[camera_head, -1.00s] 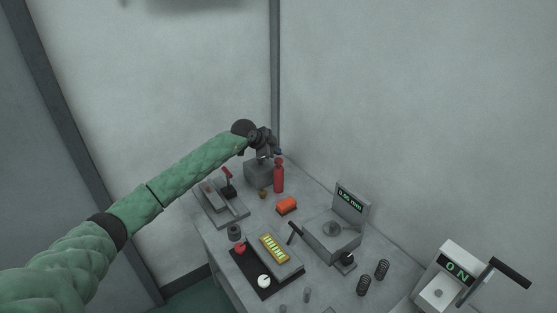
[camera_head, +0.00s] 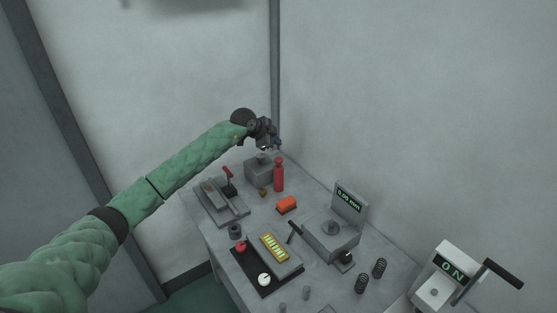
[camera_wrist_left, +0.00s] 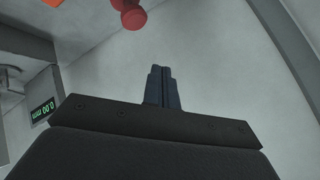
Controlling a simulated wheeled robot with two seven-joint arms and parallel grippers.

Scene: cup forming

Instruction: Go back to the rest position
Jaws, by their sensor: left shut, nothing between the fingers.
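My left arm comes in from the left in the head view, and my left gripper (camera_head: 276,146) hangs above the far corner of the table. It is just above a grey block (camera_head: 258,171) and a red bottle (camera_head: 278,175), apart from both. In the left wrist view my left gripper (camera_wrist_left: 162,72) has its dark fingers together with nothing between them. The red bottle (camera_wrist_left: 130,14) shows at the top of that view. My right gripper is not in view.
The table (camera_head: 217,240) holds a lever fixture (camera_head: 222,203), an orange block (camera_head: 287,204), a gauge with a display (camera_head: 349,199), a tray with yellow parts (camera_head: 273,247) and black springs (camera_head: 362,284). An ON machine (camera_head: 455,268) stands at right. Walls rise close behind the table.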

